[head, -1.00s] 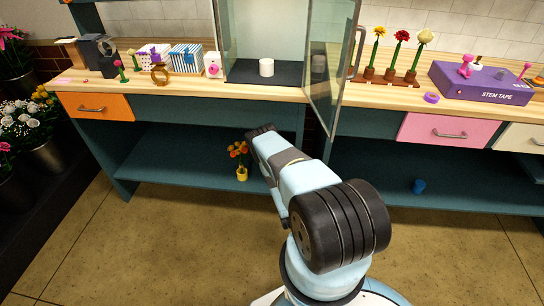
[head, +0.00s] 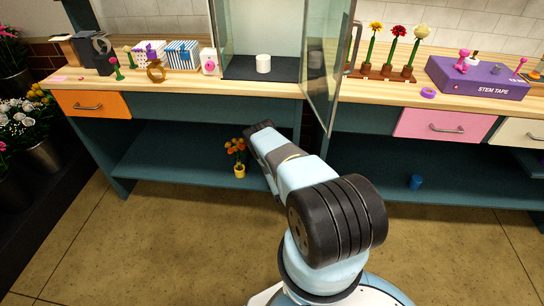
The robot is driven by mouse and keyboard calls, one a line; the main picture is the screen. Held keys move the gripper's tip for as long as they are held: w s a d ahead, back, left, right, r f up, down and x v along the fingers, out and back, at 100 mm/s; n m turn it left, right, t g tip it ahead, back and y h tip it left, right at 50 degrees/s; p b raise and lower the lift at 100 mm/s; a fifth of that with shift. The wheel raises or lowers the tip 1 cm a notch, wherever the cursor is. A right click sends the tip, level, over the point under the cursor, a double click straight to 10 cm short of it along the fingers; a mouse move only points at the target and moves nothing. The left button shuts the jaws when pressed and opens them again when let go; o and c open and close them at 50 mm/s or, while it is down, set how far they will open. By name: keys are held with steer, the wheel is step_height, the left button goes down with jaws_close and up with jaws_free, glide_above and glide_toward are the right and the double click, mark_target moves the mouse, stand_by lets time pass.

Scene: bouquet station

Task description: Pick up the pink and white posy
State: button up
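I cannot pick out a pink and white posy for certain. Pink flowers (head: 10,32) show at the upper left edge, and white flowers (head: 18,118) stand in a metal bucket below them. My arm reaches forward from the bottom right towards the bench. Its dark end, at my gripper (head: 258,128), is in front of the lower shelf opening, just right of an orange posy (head: 236,148) in a yellow pot. The fingers cannot be made out, so whether they are open or hold anything is unclear.
The wooden bench top (head: 200,82) carries two striped or dotted boxes, a glass cabinet (head: 330,60) with its door open, several flowers in a stand (head: 388,72) and a purple stem tape box (head: 478,78). A blue cup (head: 415,182) sits on the lower shelf. The front floor is clear.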

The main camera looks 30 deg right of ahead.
steer(key=shift+w+d, duration=0.1)
steer(key=shift+w, duration=0.35)
jaws_close()
